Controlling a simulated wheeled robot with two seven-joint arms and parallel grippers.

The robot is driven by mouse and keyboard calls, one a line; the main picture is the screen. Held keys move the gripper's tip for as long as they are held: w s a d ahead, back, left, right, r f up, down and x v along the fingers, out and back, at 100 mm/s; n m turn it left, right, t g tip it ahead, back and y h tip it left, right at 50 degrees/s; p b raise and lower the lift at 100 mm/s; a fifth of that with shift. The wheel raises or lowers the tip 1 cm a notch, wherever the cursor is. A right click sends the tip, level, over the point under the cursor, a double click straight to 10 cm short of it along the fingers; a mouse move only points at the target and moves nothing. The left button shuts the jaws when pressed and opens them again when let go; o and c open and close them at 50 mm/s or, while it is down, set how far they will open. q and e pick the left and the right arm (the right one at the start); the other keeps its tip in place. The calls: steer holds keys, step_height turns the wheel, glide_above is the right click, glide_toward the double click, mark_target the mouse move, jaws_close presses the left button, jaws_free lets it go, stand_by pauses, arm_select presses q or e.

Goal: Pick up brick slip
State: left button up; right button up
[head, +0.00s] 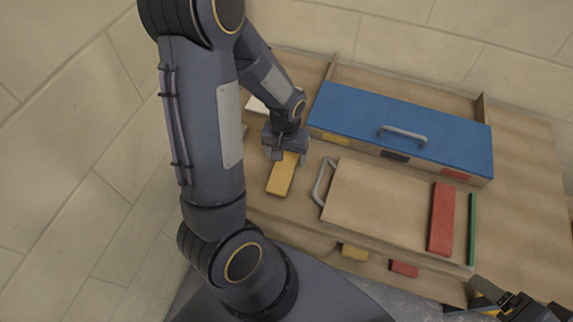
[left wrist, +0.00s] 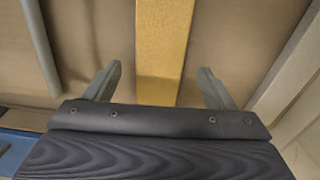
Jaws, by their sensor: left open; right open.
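A yellow brick slip (head: 282,175) lies flat on the wooden worktop, left of the handled wooden board. In the left wrist view the yellow slip (left wrist: 163,45) runs between the two fingers. My left gripper (head: 287,157) is open over the far end of this slip, with a finger on each side and a gap to both in the left wrist view (left wrist: 158,85). A red brick slip (head: 441,218) lies on the board's right part. My right gripper (head: 490,296) is at the bottom right corner, open, partly cut off by the frame edge.
A blue-lidded box (head: 360,115) with a grey handle stands at the back. The wooden board (head: 380,200) has a grey handle (head: 323,182) close to the yellow slip's right. A green strip (head: 472,229) lies at its right edge. Yellow (head: 354,252) and red (head: 404,268) pieces show below the board.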

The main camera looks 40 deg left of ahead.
mark_target(286, 165)
arm_select(q)
step_height(286, 165, down, 3)
steer(key=shift+r, duration=0.2)
steer(key=c, duration=1.3)
